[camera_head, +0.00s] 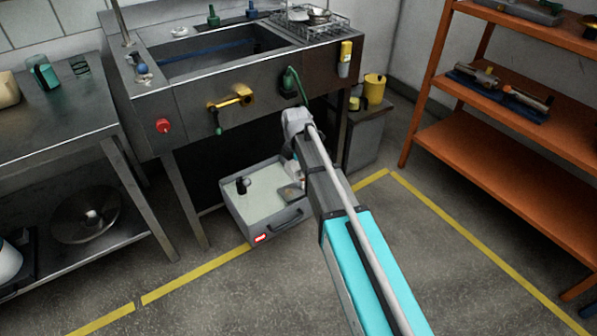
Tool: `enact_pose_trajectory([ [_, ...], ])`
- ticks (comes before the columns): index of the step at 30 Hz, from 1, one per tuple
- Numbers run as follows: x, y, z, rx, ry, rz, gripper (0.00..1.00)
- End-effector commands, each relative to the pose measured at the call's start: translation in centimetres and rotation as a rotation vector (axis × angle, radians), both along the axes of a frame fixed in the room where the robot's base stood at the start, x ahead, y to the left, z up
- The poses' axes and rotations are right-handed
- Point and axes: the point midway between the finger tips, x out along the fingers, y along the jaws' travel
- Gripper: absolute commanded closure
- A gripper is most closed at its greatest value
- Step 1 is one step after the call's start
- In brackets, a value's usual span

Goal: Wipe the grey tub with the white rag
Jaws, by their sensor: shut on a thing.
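The grey tub (265,222) stands on the floor under the sink unit, open at the top with a pale inside. It has a dark handle and a red-and-white label on its front. A small dark object (243,185) is at its left side. My arm reaches in from the lower right, and my gripper (291,172) points down over the tub's right part, largely hidden by my arm. It is shut on a small pale piece, the white rag (291,192), seen only in part at the tub. Whether the rag touches the tub's surface is unclear.
The steel sink unit (225,85) with a brass tap and green hose stands behind and above the tub. A steel table (60,130) is left, orange shelves (500,180) right. A grey stand with a yellow cup (374,88) is behind my arm. The front floor is clear.

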Motion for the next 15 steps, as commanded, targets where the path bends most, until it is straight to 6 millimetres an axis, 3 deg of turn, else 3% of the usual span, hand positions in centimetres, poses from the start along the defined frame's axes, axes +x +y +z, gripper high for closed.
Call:
enact_pose_trajectory([
  [1,0.6,0.1,-1.5,0.0,0.0,0.0,0.71],
  [15,3.8,0.9,-7.8,0.0,0.0,-0.001,0.71],
])
